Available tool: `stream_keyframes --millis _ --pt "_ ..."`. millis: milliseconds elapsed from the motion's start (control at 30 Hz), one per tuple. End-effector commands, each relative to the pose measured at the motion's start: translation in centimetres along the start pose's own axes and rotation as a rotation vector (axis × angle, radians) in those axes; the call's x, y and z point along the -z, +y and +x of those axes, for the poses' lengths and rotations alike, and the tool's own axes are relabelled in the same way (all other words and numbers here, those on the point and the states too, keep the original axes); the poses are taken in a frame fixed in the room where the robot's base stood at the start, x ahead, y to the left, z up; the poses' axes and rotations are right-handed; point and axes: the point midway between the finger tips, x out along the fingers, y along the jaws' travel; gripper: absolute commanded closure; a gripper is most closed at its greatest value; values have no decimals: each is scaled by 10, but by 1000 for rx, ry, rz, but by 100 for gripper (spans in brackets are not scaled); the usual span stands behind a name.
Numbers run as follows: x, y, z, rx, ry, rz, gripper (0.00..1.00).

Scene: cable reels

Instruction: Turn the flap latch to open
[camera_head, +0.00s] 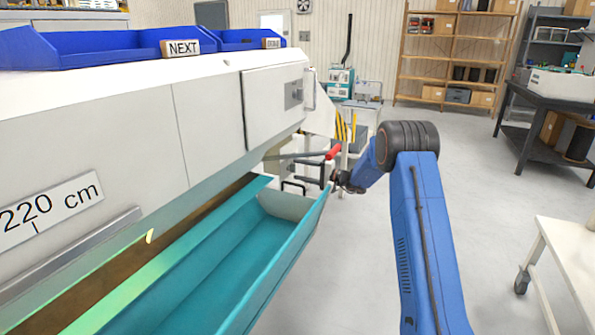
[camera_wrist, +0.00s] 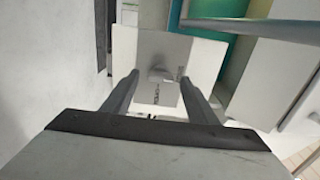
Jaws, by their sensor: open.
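My gripper (camera_wrist: 159,76) is open in the wrist view, with its two dark fingers apart. A light grey panel (camera_wrist: 200,58) lies ahead of the fingers. On it a small grey latch-like part (camera_wrist: 160,75) shows between the fingertips, with dark marks below it. I see no object held, and I cannot tell whether the fingers touch the latch. In the head view my gripper (camera_head: 343,182) is small and dark, low beside the red-ended lever (camera_head: 333,152) at the far end of the machine. The latch is not clearly visible there.
The long white machine (camera_head: 130,120) fills the left, with a teal trough (camera_head: 250,255) along its front. A dark table (camera_head: 560,88) and white cart (camera_head: 570,245) stand right. Floor between is clear.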

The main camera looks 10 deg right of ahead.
Motion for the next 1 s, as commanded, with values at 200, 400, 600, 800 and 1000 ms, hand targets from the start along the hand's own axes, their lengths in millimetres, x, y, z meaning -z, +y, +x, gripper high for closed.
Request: stream_keyframes --millis 200,400,600,800,1000 --pt "0 0 15 1 0 1 47" --pt "0 0 16 1 0 1 47" --pt "0 0 16 1 0 0 71" --pt "0 0 16 0 0 1 88" --pt "0 0 16 0 0 30 88"
